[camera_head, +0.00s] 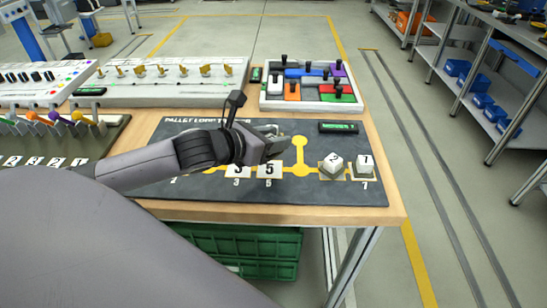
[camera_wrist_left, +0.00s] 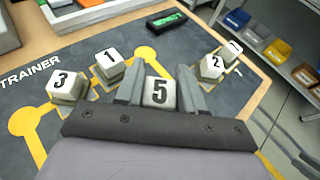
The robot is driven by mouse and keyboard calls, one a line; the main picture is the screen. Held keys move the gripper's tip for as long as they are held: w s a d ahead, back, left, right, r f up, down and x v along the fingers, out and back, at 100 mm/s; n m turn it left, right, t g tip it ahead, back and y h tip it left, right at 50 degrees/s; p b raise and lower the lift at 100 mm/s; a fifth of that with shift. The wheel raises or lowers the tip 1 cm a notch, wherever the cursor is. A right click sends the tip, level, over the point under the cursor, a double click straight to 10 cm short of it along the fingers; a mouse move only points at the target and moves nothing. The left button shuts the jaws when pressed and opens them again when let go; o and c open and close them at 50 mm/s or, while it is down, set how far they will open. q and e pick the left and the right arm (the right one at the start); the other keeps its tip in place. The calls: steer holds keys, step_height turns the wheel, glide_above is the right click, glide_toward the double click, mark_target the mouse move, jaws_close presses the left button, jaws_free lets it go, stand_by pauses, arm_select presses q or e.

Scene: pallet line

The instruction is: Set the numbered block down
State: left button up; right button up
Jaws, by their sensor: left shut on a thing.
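My left gripper (camera_wrist_left: 160,98) is shut on a white block marked 5 (camera_wrist_left: 159,92), which sits between its fingers with the number facing the wrist camera. In the head view the 5 block (camera_head: 268,169) shows just below the gripper (camera_head: 268,150), close over the dark trainer board (camera_head: 220,190), near the printed 5. I cannot tell whether it touches the board. Blocks marked 3 (camera_wrist_left: 64,86) and 1 (camera_wrist_left: 109,64) stand to its left. A block marked 2 (camera_wrist_left: 211,67) and another block (camera_wrist_left: 233,48) stand to its right. My right gripper is not in view.
Yellow lines and round spots, one a bare yellow spot (camera_head: 300,141), mark the board. A small display (camera_head: 338,127) lies at its back right. A tray of coloured blocks (camera_head: 312,88) and a panel of brass parts (camera_head: 160,80) stand behind. A green crate (camera_head: 245,252) is below the table.

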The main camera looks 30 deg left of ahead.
mark_target(273, 166)
arm_select(q)
steer(key=shift+f+b, duration=0.3)
steer(key=shift+f, duration=2.25)
steer(key=shift+f, duration=0.2)
steer(key=o, duration=1.1)
steer(key=shift+r, duration=0.2)
steer(key=v, duration=0.9)
steer(key=shift+f, duration=0.15)
steer(key=shift+p+v, duration=0.55)
steer(key=shift+v, duration=1)
